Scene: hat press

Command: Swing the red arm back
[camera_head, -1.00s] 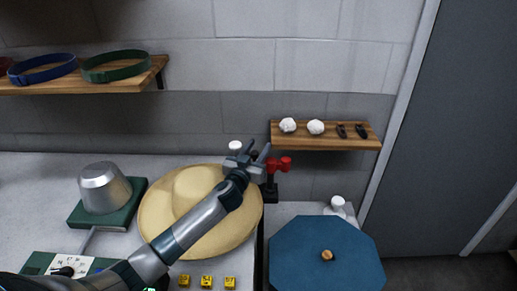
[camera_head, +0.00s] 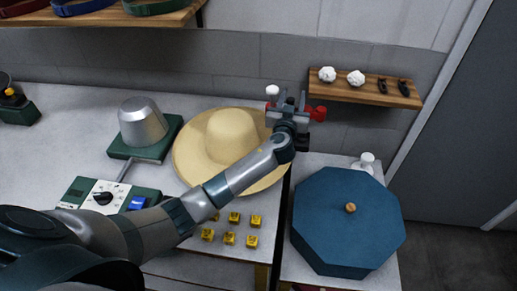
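The red arm (camera_head: 318,113) shows beyond the hat, with its red end just right of my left gripper (camera_head: 291,98). A little red also shows at the gripper's left side; the middle is hidden behind the gripper. The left gripper's two fingers point up and away and stand apart. I cannot tell whether they touch the red arm. A tan wide-brimmed hat (camera_head: 226,132) lies on the counter left of the gripper, and my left forearm passes over its front right brim. My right gripper is not in view.
A metal dome on a green base (camera_head: 143,124) and a control box with a dial (camera_head: 104,196) stand at left. Several yellow blocks (camera_head: 229,238) lie in front of the hat. A blue octagonal box (camera_head: 346,220) is at right. A wall shelf (camera_head: 350,93) is behind.

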